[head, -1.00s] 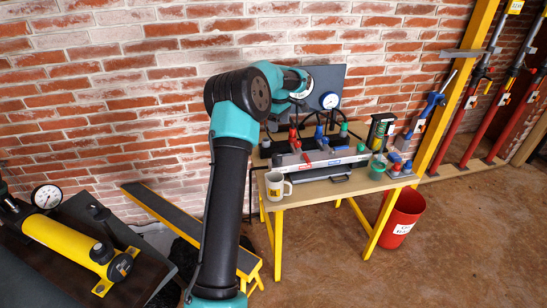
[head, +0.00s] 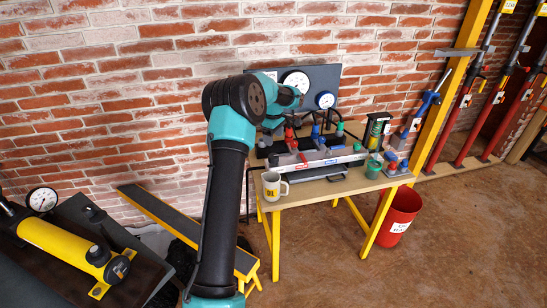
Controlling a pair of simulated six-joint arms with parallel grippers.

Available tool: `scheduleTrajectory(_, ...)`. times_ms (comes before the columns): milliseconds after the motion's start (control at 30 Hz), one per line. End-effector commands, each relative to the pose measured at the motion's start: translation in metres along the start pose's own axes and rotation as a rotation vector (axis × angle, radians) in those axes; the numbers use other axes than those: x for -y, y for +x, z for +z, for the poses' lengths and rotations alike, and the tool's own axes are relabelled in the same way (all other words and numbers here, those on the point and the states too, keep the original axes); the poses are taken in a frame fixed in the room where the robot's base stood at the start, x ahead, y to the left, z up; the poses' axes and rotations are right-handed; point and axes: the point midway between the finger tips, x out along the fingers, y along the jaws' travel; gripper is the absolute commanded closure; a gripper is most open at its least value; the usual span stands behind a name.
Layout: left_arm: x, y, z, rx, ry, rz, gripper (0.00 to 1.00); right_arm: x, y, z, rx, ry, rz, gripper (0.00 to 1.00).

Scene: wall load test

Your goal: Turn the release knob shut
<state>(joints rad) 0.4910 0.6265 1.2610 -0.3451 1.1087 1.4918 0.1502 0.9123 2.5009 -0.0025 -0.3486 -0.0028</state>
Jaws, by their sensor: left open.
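A manifold (head: 318,158) on the bench carries a red knob (head: 290,140), a blue knob (head: 315,131) and a green knob (head: 340,129). I cannot tell which of these is the release knob. My left arm rises from below and bends over toward the bench's left end. My left gripper (head: 268,138) is mostly hidden behind its own arm beside the manifold's left end; no held thing shows. My right gripper is out of view.
A gauge panel (head: 332,78) stands at the back. A yellow cylinder (head: 57,245) lies at left. A red bucket (head: 399,215) is on the floor.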

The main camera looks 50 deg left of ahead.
Motion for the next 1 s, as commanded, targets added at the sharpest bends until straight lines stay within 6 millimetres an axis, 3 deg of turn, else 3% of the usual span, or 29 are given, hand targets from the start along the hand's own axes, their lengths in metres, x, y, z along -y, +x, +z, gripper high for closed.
scheduleTrajectory(400,0.001,0.073,0.0,0.001,0.0,-0.003,0.26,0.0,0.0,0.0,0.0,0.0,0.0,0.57)
scheduleTrajectory(600,0.0,0.097,0.0,0.0,0.0,0.0,0.26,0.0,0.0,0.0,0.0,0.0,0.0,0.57)
scheduleTrajectory(1000,0.0,0.104,0.0,0.0,0.0,0.0,0.26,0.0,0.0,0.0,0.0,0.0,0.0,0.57)
